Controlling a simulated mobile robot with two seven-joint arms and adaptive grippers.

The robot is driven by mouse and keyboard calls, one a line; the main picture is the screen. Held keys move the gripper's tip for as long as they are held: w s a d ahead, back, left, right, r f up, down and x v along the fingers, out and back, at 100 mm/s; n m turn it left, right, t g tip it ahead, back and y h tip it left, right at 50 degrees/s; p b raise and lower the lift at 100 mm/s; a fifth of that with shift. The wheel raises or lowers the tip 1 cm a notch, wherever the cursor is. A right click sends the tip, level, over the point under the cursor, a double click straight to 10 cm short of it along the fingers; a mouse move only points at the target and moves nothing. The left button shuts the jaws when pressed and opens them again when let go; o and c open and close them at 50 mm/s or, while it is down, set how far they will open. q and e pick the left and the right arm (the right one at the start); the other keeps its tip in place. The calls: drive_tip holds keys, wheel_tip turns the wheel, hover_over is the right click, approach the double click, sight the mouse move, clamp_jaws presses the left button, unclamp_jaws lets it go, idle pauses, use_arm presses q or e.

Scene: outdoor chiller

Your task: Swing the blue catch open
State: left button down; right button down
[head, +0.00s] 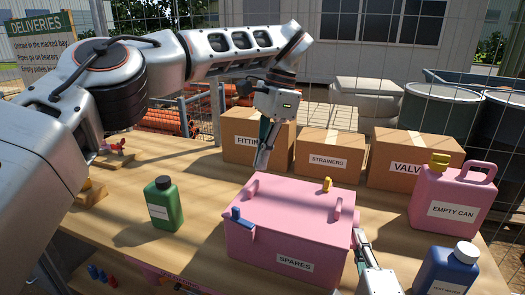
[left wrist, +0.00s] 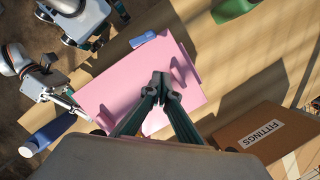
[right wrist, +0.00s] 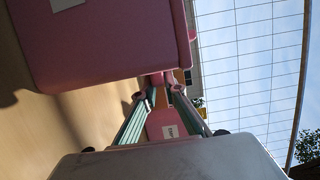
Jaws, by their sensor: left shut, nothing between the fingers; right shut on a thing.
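The blue catch (head: 236,214) sits at the front left of the lid of the pink SPARES box (head: 290,262). It also shows in the left wrist view (left wrist: 143,40), at the edge of the lid. My left gripper (head: 261,166) is shut and empty, above the back of the lid and apart from the catch; its closed tips (left wrist: 160,80) hang over pink in the left wrist view. My right gripper (head: 359,238) is at the box's right side. In the right wrist view it is shut (right wrist: 160,84) on a small pink part of the box, mostly hidden by the fingers.
A yellow catch (head: 327,184) and two pink lid handles (head: 338,210) stick up from the box. A green bottle (head: 163,203) stands left, a blue bottle (head: 446,272) and pink can (head: 454,195) right. Cardboard boxes (head: 330,152) line the back.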

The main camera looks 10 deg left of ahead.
use_arm(q)
drive_tip(key=shift+v, duration=0.95)
drive_tip(key=shift+w+a, duration=0.1)
drive_tip(key=c, duration=2)
unclamp_jaws()
drive_tip(key=m+t+h, duration=0.2)
drive_tip(key=m, duration=2.7)
approach(236, 208)
wheel_tip(236, 208, down, 9)
drive_tip(key=shift+w+a+f, duration=0.1)
drive_tip(key=shift+w+a, duration=0.05)
